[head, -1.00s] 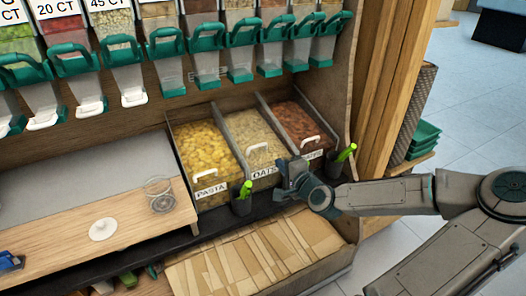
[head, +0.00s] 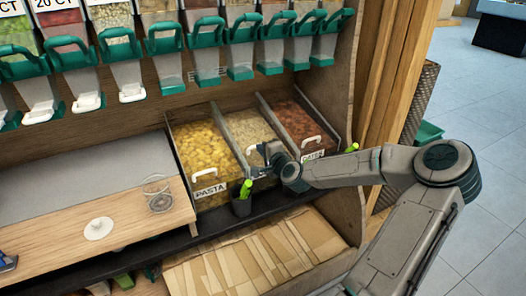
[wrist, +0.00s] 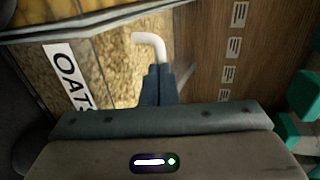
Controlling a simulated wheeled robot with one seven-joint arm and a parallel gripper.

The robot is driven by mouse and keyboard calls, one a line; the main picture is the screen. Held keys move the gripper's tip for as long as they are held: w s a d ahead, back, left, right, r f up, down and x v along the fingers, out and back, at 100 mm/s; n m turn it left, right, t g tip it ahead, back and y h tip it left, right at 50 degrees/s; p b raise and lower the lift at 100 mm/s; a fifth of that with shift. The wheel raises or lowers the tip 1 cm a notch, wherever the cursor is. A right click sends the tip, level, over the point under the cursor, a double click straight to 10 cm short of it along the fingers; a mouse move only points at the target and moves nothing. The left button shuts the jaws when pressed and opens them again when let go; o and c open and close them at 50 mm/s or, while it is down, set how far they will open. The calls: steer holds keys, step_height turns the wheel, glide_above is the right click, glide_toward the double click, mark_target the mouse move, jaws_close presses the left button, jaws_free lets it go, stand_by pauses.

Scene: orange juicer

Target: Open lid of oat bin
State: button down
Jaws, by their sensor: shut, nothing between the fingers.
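The oat bin (head: 248,125) stands between the pasta and dates bins, its clear lid down over pale oats. My gripper (head: 260,150) is over the front of this bin and hides most of its label and handle. In the wrist view the white lid handle (wrist: 150,42) and the OATS label (wrist: 68,75) show. My gripper's dark fingers (wrist: 158,70) are shut together, with nothing between them. Their tips overlap one end of the handle; I cannot tell whether they touch it.
The pasta bin (head: 205,150) is at left and the dates bin (head: 300,125) at right. A dark cup with a green-handled scoop (head: 242,198) stands in front. Green-handled dispensers (head: 240,50) hang above. A wooden counter (head: 60,235) lies left.

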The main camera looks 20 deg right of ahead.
mark_target(252, 144)
steer(key=w, duration=0.2)
steer(key=w+r, duration=0.1)
steer(key=w, duration=0.2)
steer(key=w+r+p, duration=0.1)
steer(key=w, duration=0.2)
steer(key=shift+a+r, duration=0.15)
steer(key=shift+s, duration=0.1)
